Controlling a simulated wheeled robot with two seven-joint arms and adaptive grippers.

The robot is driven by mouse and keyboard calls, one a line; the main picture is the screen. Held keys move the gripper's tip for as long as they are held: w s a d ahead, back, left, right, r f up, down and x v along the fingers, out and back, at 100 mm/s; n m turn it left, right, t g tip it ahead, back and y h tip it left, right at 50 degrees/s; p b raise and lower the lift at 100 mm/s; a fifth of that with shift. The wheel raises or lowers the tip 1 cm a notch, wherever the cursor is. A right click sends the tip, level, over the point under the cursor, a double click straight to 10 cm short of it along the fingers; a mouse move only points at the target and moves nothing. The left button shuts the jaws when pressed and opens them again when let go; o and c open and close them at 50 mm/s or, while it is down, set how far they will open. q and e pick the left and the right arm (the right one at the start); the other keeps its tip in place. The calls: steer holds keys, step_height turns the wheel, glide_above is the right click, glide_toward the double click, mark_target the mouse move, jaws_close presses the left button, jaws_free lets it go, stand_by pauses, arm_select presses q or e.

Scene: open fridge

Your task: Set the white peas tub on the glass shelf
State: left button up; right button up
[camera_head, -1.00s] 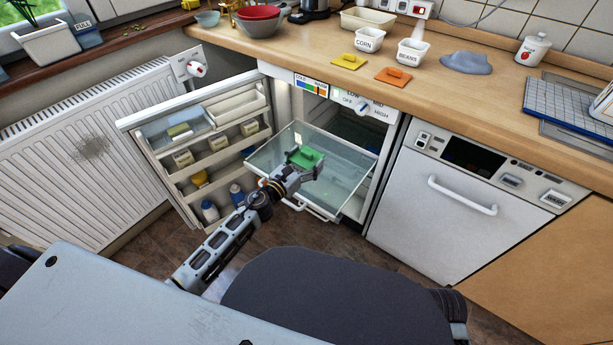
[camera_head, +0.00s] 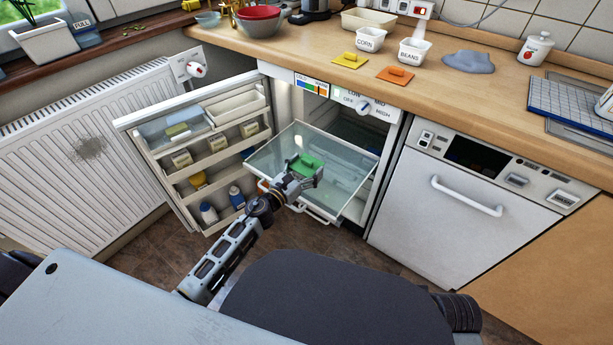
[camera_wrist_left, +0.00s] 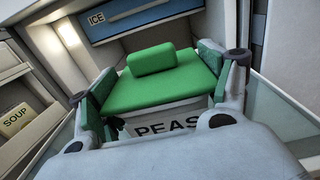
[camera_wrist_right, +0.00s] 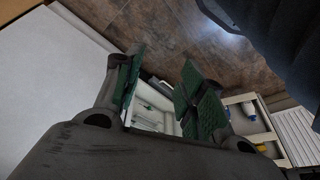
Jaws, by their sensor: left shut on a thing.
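The white peas tub (camera_wrist_left: 150,122) has a green lid with a raised grip. In the left wrist view its PEAS label is partly hidden by my gripper. My left gripper (camera_head: 304,172) is shut on the tub, one finger on each side. In the head view the green lid (camera_head: 306,162) shows over the pulled-out glass shelf (camera_head: 346,172) of the open fridge. I cannot tell whether the tub touches the glass. My right gripper (camera_wrist_right: 158,85) is open, with nothing between its fingers in the right wrist view.
The fridge door (camera_head: 152,150) stands open at the left, its racks holding boxes and bottles. A blue ICE compartment (camera_wrist_left: 130,22) is behind the tub. White CORN (camera_head: 369,38) and BEANS tubs (camera_head: 412,52) stand on the counter. The glass around the tub is clear.

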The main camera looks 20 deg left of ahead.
arm_select(q)
steer(key=shift+f+b, duration=0.35)
steer(key=shift+f, duration=0.3)
steer(key=shift+f+b, duration=0.35)
steer(key=shift+f, duration=0.75)
arm_select(e)
steer(key=shift+w+a+f+t+y, duration=0.2)
steer(key=shift+a+f, duration=0.15)
steer(key=shift+f, duration=0.2)
steer(key=shift+w+a+f+t+y, duration=0.1)
steer(key=shift+a+f+t, duration=0.15)
steer(key=shift+f, duration=0.3)
arm_select(q)
steer(key=shift+f+b, duration=0.1)
steer(key=shift+b, duration=0.25)
arm_select(e)
steer(key=shift+f, duration=0.25)
arm_select(q)
steer(key=o, duration=1.2)
arm_select(e)
steer(key=shift+a, duration=0.1)
